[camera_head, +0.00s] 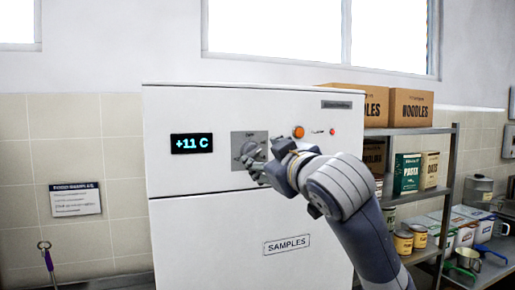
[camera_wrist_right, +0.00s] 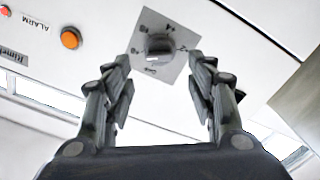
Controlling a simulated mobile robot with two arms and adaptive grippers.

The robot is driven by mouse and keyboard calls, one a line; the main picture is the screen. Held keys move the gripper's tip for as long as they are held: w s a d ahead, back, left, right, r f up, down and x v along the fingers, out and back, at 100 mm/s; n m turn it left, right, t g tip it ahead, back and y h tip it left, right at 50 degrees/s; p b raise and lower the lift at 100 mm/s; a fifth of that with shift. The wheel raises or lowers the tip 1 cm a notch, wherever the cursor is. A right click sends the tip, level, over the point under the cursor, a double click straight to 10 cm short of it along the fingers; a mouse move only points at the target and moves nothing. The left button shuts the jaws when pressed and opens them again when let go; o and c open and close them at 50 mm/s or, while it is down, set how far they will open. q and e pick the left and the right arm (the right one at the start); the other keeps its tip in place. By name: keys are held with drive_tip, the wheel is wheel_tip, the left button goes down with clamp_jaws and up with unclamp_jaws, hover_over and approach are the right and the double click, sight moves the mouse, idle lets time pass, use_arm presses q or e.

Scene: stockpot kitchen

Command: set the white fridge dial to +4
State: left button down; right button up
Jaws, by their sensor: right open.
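The white fridge (camera_head: 215,235) stands in the middle of the head view. Its display (camera_head: 192,143) reads +11 C. The dial (camera_head: 249,149) sits on a grey square plate to the right of the display, partly hidden by my right gripper (camera_head: 256,166). In the right wrist view the dial (camera_wrist_right: 159,46) shows as a dark grey knob on its marked plate, ahead of the fingertips and between their lines. The right gripper is open, with its fingers (camera_wrist_right: 163,72) on either side and nothing between them. My left gripper is not in view.
An orange button (camera_head: 298,132) and a small red light (camera_head: 333,132) are right of the dial. A SAMPLES label (camera_head: 287,244) is on the lower door. A shelf (camera_head: 445,185) with boxes and cans stands close on the right. A notice (camera_head: 75,199) hangs on the tiled wall.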

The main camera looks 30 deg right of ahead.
sight(256, 153)
drive_tip(key=p+x, duration=0.1)
drive_tip(key=x, duration=0.3)
drive_tip(key=shift+w+d+r+p, duration=0.1)
drive_tip(key=shift+w+p, duration=0.1)
drive_tip(key=shift+p, duration=0.1)
drive_tip(key=shift+w, duration=0.6)
drive_tip(key=shift+d, duration=0.1)
drive_tip(key=c, duration=1.1)
